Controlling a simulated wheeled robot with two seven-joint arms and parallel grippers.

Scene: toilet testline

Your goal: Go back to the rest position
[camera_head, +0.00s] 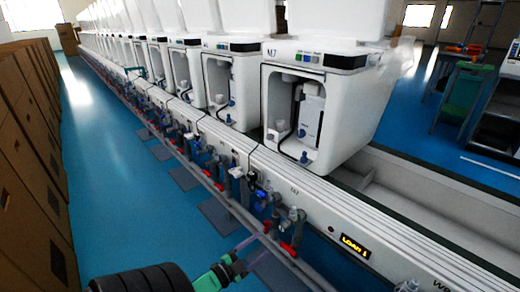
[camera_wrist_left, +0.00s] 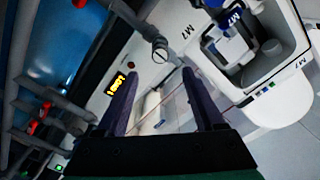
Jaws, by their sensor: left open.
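My left gripper (camera_head: 252,247) is low in the head view, beyond my black and green arm parts at the bottom edge. It is beside the front of the test line, near the pipes and valves. In the left wrist view its two dark fingers (camera_wrist_left: 160,85) stand wide apart with nothing held between them. The nearest toilet, marked M7 (camera_head: 310,100), sits on the line above and to the right of the gripper in the head view. It also shows at upper right in the left wrist view (camera_wrist_left: 275,105). My right gripper is in neither view.
The test line's white front rail (camera_head: 300,205) carries a lit yellow display (camera_head: 355,246). Grey pipes with red-handled valves (camera_head: 290,248) run below it. Several more toilets recede behind M7. Brown boxes (camera_head: 30,150) line the left. The blue floor aisle (camera_head: 115,190) between is clear.

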